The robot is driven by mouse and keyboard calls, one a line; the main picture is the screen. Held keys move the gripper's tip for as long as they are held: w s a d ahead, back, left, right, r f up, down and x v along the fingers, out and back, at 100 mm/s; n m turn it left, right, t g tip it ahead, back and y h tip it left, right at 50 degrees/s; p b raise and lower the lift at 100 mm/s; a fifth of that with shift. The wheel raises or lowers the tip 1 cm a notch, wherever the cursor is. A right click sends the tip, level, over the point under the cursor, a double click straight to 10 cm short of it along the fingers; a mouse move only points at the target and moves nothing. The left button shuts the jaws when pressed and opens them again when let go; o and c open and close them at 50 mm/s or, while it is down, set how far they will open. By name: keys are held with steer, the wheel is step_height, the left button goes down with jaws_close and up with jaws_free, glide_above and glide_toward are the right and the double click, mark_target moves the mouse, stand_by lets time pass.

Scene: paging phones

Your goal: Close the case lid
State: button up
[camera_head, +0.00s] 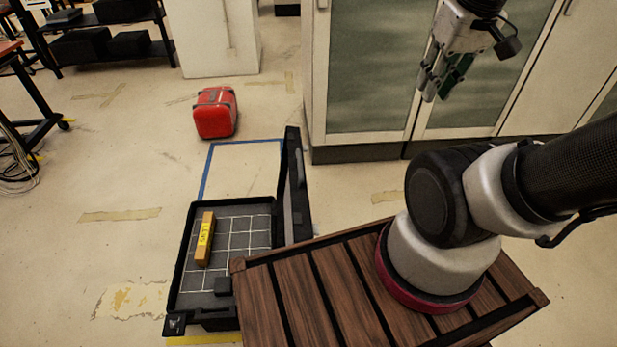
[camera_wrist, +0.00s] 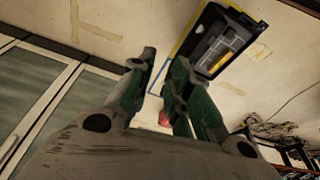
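The black case (camera_head: 180,275) stands open on the floor left of my wooden deck. Its lid (camera_head: 295,185) stands upright along the right side of the case. My gripper (camera_head: 437,88) hangs at the upper right, in front of the cabinets, well away from the lid. In the wrist view the gripper's fingers (camera_wrist: 165,68) are apart with nothing between them. The case (camera_wrist: 222,42) shows beyond them at the upper right.
A red suitcase (camera_head: 215,112) stands on the floor behind the case. Cabinets (camera_head: 370,70) line the back right, and a black shelf (camera_head: 115,45) stands at the far left. Blue tape (camera_head: 205,170) marks the floor behind the case. The floor left of the case is clear.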

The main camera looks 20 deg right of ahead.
steer(key=f+g, duration=0.1)
steer(key=d+f+m, duration=0.1)
steer(key=f, duration=0.1)
steer(key=w+d+f+g, duration=0.1)
steer(key=shift+f+m+g, duration=0.3)
steer(key=shift+f, duration=0.05)
jaws_close()
steer(key=m+t+y, duration=0.4)
steer(key=m+y, duration=0.6)
steer(key=m, duration=1.1)
glide_toward(304, 189)
steer(key=d+f+x, duration=0.1)
steer(key=x, duration=0.3)
steer(key=shift+w+a, duration=0.15)
steer(key=shift+a, duration=0.35)
steer(key=shift+w+a, duration=0.2)
steer(key=shift+a, duration=0.25)
